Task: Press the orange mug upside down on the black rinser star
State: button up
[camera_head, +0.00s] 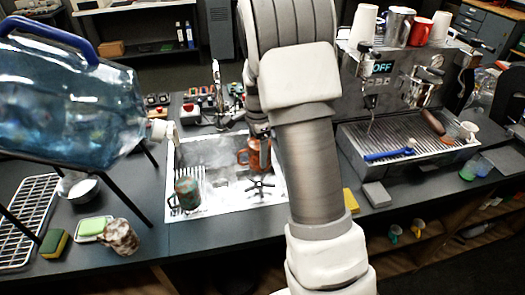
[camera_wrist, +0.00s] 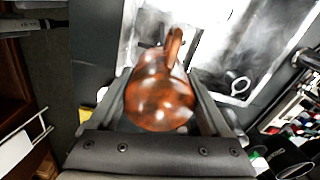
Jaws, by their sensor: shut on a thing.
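The black rinser star (camera_head: 260,188) lies in the pale basin, below and a little right of the mug in the head view. The mug appears apart from the star. I cannot tell for sure which way its mouth faces.
A green and red mug (camera_head: 187,192) stands left of the star in the basin (camera_head: 225,205). A faucet (camera_head: 217,85) rises behind. A big blue water jug (camera_head: 70,105) is at left, the espresso machine (camera_head: 405,110) at right. A sponge (camera_head: 350,200) lies right of my arm.

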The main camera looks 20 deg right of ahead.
jog(key=shift+w+f, duration=0.3)
jog(key=shift+w, duration=0.15)
jog(key=shift+f+b, duration=3.15)
jog(key=shift+f, duration=1.45)
jog(key=shift+f+b, duration=0.5)
jog(key=shift+f, duration=0.2)
jog(key=shift+s+r, duration=0.1)
jog(key=shift+r, duration=0.05)
jog(key=shift+r+p, duration=1.15)
jog(key=shift+r, duration=0.3)
jog(key=shift+r, duration=0.1)
jog(key=shift+r+p, duration=2.15)
jog(key=shift+r, duration=0.8)
